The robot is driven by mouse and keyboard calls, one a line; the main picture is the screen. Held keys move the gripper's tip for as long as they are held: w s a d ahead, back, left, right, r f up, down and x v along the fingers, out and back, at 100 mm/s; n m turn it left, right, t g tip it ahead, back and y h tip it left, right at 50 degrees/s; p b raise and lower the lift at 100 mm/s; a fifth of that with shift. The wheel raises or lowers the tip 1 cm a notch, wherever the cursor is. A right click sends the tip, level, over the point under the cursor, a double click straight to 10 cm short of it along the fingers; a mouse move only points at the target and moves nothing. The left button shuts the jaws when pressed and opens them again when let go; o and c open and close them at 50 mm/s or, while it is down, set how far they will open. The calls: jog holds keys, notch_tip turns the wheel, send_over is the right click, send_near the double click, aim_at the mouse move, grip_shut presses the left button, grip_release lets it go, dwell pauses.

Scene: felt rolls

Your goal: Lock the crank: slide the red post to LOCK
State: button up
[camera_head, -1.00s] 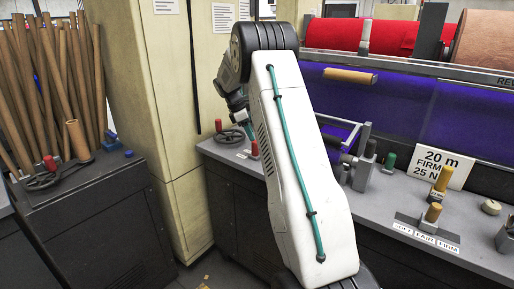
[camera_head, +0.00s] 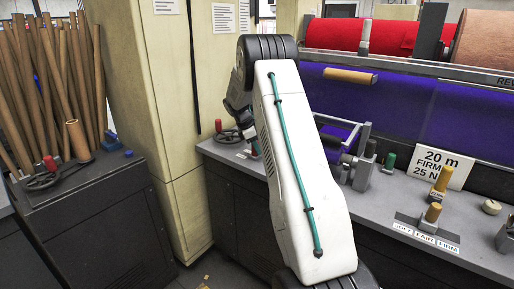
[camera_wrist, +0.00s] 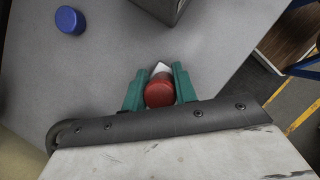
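In the wrist view the red post (camera_wrist: 159,92) is seen from above as a round red top. My gripper (camera_wrist: 160,80) has its two green fingers on either side of it. The fingers look very close to its sides, but I cannot tell whether they touch or grip it. A piece of white label shows just beyond the post, its lettering unreadable. In the head view a dark crank wheel with a red knob (camera_head: 218,125) stands on the bench left of my arm. My arm hides the post there, and a white label (camera_head: 243,155) lies nearby.
In the wrist view a blue round cap (camera_wrist: 70,19) and a dark box (camera_wrist: 160,6) stand on the grey top. In the head view, a metal bracket (camera_head: 362,160), a green knob (camera_head: 389,162) and yellow posts stand right of my arm. Another red-knobbed crank is on the left cabinet.

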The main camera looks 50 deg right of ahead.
grip_shut()
jog(key=shift+w+d+r, duration=0.15)
jog(key=shift+d, duration=1.25)
jog(key=o, duration=0.6)
grip_release()
jog(key=shift+d, duration=0.2)
jog(key=shift+a, duration=0.15)
jog(key=v, duration=0.7)
jog(key=shift+a+r, duration=0.15)
jog(key=shift+r, duration=0.1)
